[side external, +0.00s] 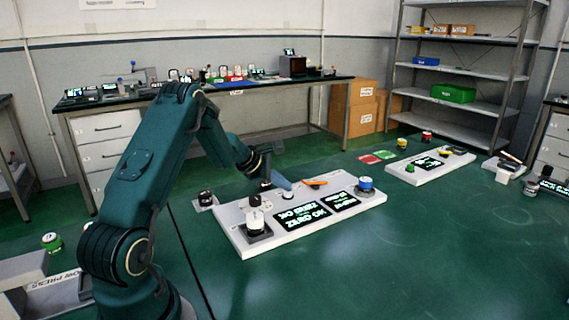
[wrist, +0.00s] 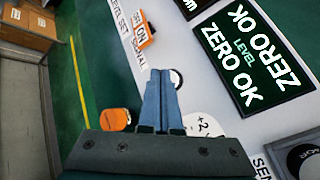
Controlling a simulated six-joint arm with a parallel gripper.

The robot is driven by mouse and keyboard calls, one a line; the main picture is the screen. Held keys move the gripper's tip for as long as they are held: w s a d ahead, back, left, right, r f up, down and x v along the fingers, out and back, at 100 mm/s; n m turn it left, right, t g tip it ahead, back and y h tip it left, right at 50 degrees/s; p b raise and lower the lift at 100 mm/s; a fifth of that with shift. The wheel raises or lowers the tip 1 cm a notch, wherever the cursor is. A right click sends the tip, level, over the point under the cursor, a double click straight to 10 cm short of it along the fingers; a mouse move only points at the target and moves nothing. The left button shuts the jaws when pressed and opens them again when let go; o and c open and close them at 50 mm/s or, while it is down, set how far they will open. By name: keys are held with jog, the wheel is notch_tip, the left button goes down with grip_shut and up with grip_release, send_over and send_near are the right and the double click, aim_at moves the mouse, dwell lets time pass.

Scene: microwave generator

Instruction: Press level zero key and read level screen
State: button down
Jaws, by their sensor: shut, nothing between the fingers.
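My gripper (wrist: 160,74) is shut and empty, its two blue fingers together. In the wrist view its tips lie beside a round white key with a dark edge (wrist: 177,78), partly hidden by the fingers; I cannot tell whether they touch it. In the side view my gripper (side external: 289,187) is low over the grey-white panel (side external: 262,248), at the small round key (side external: 288,195). The lit level screen (wrist: 250,55) reads "ZERO OK", "LEVEL" and "ZERO OK" again, with one copy inverted. The same screen (side external: 300,217) shows in the side view.
A second lit screen (side external: 341,201) sits beside it. An orange lever (side external: 314,183), a blue-topped knob (side external: 365,183) and a white-and-black knob (side external: 257,222) stand on the panel. Another panel (side external: 430,165) lies to the right. The green table in front is clear.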

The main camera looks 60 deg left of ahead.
dwell(0.5)
jog(key=shift+r, duration=0.85)
jog(key=shift+r, duration=0.15)
notch_tip(320, 180, up, 5)
jog(key=shift+f, duration=0.1)
dwell(0.6)
